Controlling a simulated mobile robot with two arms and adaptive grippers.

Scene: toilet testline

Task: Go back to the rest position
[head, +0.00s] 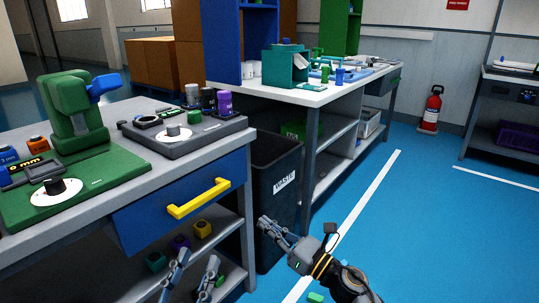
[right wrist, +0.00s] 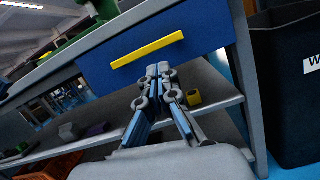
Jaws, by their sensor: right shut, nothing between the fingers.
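My right gripper (head: 262,222) is in front of the workbench, low, beside the black waste bin. Its fingers are together and hold nothing. It also shows in the right wrist view (right wrist: 158,68), with its fingertips just below the yellow drawer handle (right wrist: 147,50) in the picture. My left gripper (head: 198,256) is at the bottom edge of the head view, in front of the lower shelf. Its two fingers stand apart with nothing seen between them. The rest of the left arm is out of view.
The blue drawer (head: 185,208) is under the workbench top (head: 185,150). A black waste bin (head: 281,215) stands right of the bench. Teal, purple and yellow blocks sit on the lower shelf. A small green piece (head: 315,297) is near the floor by my right arm. Blue floor (head: 440,220) is clear rightward.

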